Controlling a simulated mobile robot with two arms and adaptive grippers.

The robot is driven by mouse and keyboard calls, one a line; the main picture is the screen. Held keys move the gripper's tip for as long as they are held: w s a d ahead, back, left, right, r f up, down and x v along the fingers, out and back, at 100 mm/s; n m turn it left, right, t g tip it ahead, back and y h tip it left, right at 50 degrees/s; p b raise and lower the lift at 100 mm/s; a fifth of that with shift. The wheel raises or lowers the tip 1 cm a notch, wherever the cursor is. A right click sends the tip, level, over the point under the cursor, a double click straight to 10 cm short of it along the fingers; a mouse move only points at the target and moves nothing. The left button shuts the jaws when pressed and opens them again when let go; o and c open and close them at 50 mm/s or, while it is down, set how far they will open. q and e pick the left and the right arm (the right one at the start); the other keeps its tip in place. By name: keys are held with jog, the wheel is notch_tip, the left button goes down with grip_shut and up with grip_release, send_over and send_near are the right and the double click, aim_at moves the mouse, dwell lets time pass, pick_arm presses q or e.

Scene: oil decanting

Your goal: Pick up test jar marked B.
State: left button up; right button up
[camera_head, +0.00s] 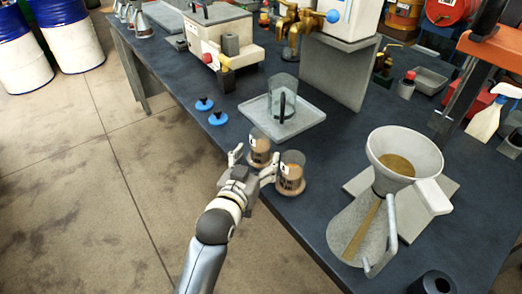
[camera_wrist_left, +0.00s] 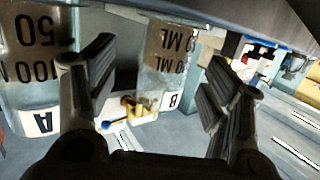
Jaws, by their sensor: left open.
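Test jar B (camera_head: 259,147) is a small clear jar with brown contents, standing near the table's front edge. Its letter B shows in the left wrist view (camera_wrist_left: 165,75), where the jar is seen between the two fingers. Test jar A (camera_head: 291,173) stands just to its right in the head view; its letter A shows at the left in the left wrist view (camera_wrist_left: 32,85), outside the fingers. My left gripper (camera_head: 252,161) is open, its fingers on either side of jar B. Contact with the jar cannot be told. My right gripper is not in view.
A grey tray (camera_head: 304,126) with a glass beaker (camera_head: 283,97) is behind the jars. Blue stoppers (camera_head: 218,118) lie to the left. The dark table (camera_head: 300,224) is bare in front of the jug.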

aim_at(257, 154)
pick_arm(q)
jog(key=shift+w, duration=0.3)
jog(key=shift+w+d, duration=0.1)
jog(key=shift+w, duration=0.2)
jog(key=x, duration=0.4)
jog(key=shift+a+f+p, duration=0.25)
jog(key=shift+a+p, duration=0.05)
jog(key=shift+p, duration=0.05)
jog(key=shift+w, duration=0.15)
jog(key=c, duration=1.2)
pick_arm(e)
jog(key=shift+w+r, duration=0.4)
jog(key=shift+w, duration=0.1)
